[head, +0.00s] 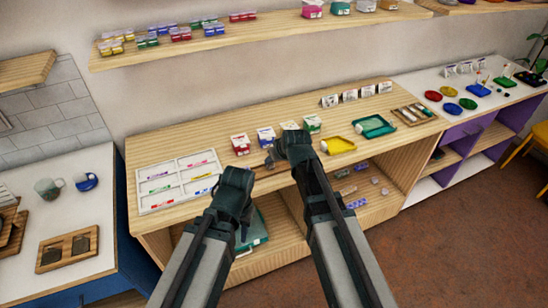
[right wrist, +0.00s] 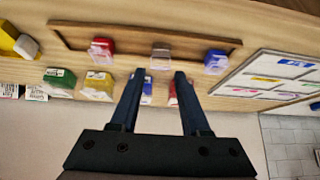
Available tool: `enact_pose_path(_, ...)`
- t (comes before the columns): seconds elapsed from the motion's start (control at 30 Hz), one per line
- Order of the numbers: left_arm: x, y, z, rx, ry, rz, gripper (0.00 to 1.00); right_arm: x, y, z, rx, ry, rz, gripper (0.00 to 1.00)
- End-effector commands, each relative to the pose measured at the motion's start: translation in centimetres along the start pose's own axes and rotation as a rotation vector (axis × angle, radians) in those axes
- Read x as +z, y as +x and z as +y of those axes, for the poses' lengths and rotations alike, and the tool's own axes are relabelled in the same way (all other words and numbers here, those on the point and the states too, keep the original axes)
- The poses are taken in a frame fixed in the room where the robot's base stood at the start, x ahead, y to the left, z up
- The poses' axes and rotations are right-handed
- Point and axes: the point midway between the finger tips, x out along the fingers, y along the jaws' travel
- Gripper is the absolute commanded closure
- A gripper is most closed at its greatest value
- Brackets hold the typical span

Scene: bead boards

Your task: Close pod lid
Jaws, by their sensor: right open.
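In the right wrist view, three small containers stand along a shallow wooden tray (right wrist: 72,42): a red one (right wrist: 102,50), a grey-brown one (right wrist: 161,52) and a blue one (right wrist: 216,60). They may be the pods; I cannot tell which lid is open. My right gripper (right wrist: 160,76) is open and empty, its fingertips apart just short of the grey-brown container. In the head view my right gripper (head: 272,160) is over the bench's front and hides that area. My left gripper (head: 241,222) hangs at the bench's front edge, apart from the containers; its jaws do not show clearly.
A row of boxes, red (head: 240,144), blue (head: 266,136) and green (head: 312,124) among them, stands behind. A shelf (head: 270,27) runs above.

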Motion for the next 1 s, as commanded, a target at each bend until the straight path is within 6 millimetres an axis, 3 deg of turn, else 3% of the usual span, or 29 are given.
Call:
enact_pose_path(0.6, 0.5, -9.2, -0.9, 0.000, 0.002, 0.000, 0.65, -0.2, -11.2, 0.0, 0.000, 0.001, 0.000, 0.54)
enact_pose_path(0.77, 0.6, -10.1, -1.0, 0.000, 0.002, 0.000, 0.65, -0.1, -12.4, 0.0, 0.000, 0.001, 0.000, 0.54)
enact_pose_path(1.0, 0.6, -10.0, -1.0, 0.000, 0.002, 0.000, 0.65, 0.0, -12.4, 0.0, 0.000, 0.000, 0.000, 0.54)
